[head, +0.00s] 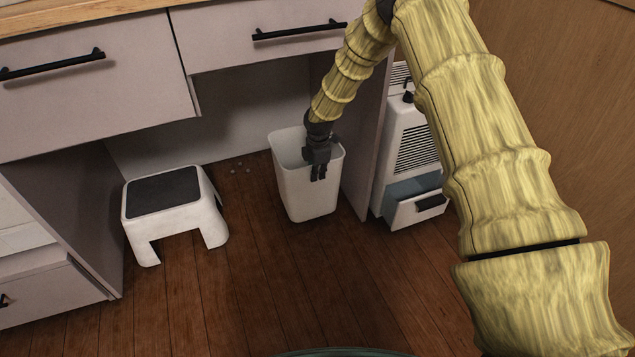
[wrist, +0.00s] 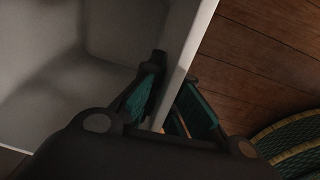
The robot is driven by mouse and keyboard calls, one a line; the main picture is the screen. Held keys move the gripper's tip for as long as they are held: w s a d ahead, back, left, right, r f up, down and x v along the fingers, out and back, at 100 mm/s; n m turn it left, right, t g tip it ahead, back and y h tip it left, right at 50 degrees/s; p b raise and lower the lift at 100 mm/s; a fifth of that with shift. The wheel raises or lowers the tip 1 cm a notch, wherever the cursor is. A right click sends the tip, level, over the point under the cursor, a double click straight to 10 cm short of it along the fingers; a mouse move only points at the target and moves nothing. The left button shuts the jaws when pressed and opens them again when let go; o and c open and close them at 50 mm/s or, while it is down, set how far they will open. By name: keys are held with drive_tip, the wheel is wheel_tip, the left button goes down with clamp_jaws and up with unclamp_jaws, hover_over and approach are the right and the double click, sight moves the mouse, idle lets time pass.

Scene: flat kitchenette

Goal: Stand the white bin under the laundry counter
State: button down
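The white bin (head: 307,196) stands upright on the floor in the open bay under the laundry counter (head: 85,15), near the bay's right side panel. My gripper (head: 318,173) is at the bin's front rim, pointing down. In the wrist view the gripper (wrist: 175,92) straddles the bin's rim (wrist: 182,68), with one finger inside the bin and one outside. The teal pads show on both sides of the wall, with a small gap, so the fingers look open. Firm contact with the wall is not visible.
A white step stool (head: 174,211) with a dark top stands left of the bin. A white appliance (head: 408,150) with a vent and an open lower drawer stands right of the side panel (head: 362,150). Wooden floor (head: 270,290) is clear in front. A green patterned round object (wrist: 295,150) lies near.

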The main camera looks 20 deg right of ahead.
sight(317, 185)
drive_tip(key=shift+f+b, duration=1.15)
drive_tip(key=shift+f, duration=0.7)
drive_tip(key=shift+r, duration=0.1)
drive_tip(key=c, duration=1.6)
unclamp_jaws()
drive_tip(key=shift+c, duration=0.2)
wheel_tip(317, 185, up, 7)
drive_tip(key=p, duration=0.3)
drive_tip(key=shift+s+r+p, duration=0.2)
drive_tip(key=shift+p, duration=0.15)
